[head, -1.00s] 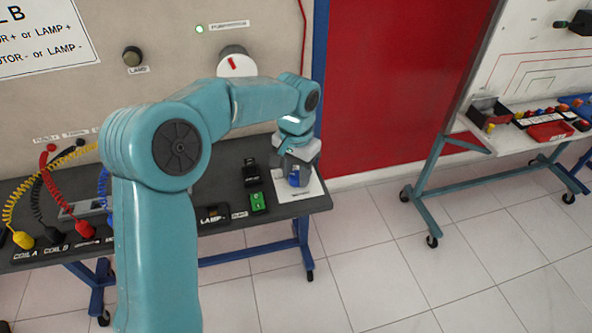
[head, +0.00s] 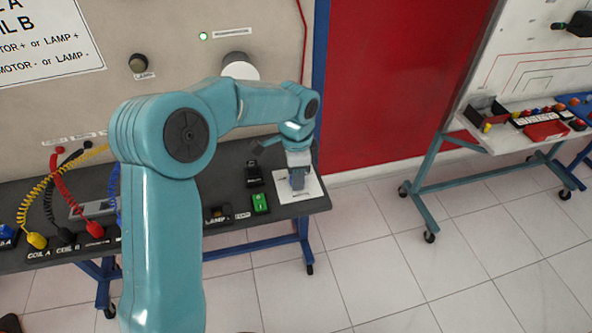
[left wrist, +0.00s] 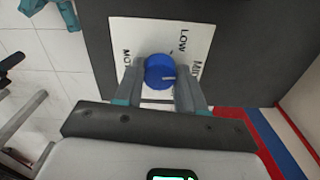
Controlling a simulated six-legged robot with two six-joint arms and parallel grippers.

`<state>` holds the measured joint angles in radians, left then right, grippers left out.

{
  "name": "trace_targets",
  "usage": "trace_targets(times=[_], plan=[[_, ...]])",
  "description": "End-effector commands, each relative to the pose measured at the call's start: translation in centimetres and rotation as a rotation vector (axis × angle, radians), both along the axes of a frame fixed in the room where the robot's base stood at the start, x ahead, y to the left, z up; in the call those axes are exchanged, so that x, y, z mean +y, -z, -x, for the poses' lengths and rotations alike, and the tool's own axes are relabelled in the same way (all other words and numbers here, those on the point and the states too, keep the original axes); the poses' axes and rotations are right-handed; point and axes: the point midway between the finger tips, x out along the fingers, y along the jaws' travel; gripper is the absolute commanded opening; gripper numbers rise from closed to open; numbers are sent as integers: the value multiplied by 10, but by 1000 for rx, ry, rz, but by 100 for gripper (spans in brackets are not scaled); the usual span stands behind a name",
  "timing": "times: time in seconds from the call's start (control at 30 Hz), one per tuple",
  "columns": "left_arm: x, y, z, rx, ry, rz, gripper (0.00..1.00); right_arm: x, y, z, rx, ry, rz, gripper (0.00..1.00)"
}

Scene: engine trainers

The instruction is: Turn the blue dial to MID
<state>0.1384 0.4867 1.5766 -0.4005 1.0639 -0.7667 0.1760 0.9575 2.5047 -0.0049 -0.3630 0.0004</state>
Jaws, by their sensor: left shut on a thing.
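The blue dial (left wrist: 160,66) sits on a white plate (left wrist: 147,28) at the right end of the dark bench. In the left wrist view the label LOW is above right of the dial and MID is to its right; a label at the left is partly hidden. A pale mark on the dial points right, roughly toward MID, slightly below the word. My left gripper (head: 298,183) is shut on the dial, one finger on each side. In the head view the gripper hides most of the dial. My right gripper is not in view.
A green switch (head: 260,203) and a black block (head: 254,175) stand left of the plate. Coiled cables (head: 62,195) are at the bench's left. A panel with a lit green lamp (head: 203,36) rises behind. Open floor (head: 400,270) lies to the right.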

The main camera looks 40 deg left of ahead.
Motion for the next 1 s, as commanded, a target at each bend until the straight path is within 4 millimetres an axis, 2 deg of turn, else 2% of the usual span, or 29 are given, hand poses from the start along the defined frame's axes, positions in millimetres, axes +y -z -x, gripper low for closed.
trace_targets(times=[0.33,0.87,0.9,0.97,1.0], plan=[[-2,-1,-2,-7,128,3,9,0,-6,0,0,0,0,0],[-3,0,-2,-6,148,5,9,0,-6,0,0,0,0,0],[-3,0,-2,-6,147,5,49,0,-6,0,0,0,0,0],[-3,0,-2,-5,147,4,65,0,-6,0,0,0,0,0],[-2,0,-1,-4,147,4,65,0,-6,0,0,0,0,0]])
